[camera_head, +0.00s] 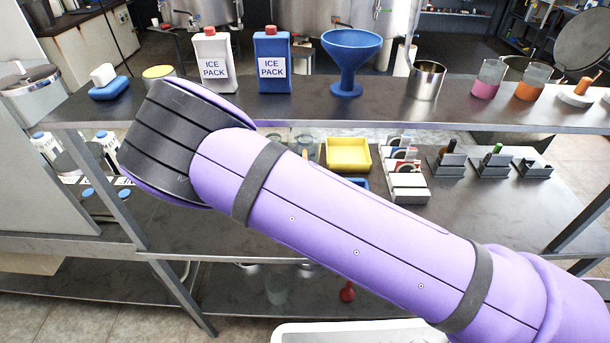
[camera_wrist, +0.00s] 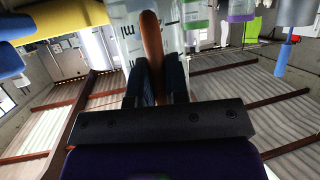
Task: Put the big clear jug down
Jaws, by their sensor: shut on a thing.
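In the wrist view, my gripper (camera_wrist: 155,85) is shut around a brown-orange upright handle (camera_wrist: 152,40). Behind the handle is the clear wall of the big clear jug (camera_wrist: 125,30), with dark "ml" markings on it. The jug runs out of the top of the picture, so its base and rim cannot be made out. In the head view, my purple arm crosses the picture. My gripper and the jug do not show there.
The top shelf holds a white ice pack (camera_head: 214,62), blue ice pack (camera_head: 272,62), blue funnel (camera_head: 350,60), metal cylinder (camera_head: 427,80) and beakers (camera_head: 488,80). A yellow tray (camera_head: 348,154) stands on the shelf below. Bare top shelf shows between funnel and cylinder.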

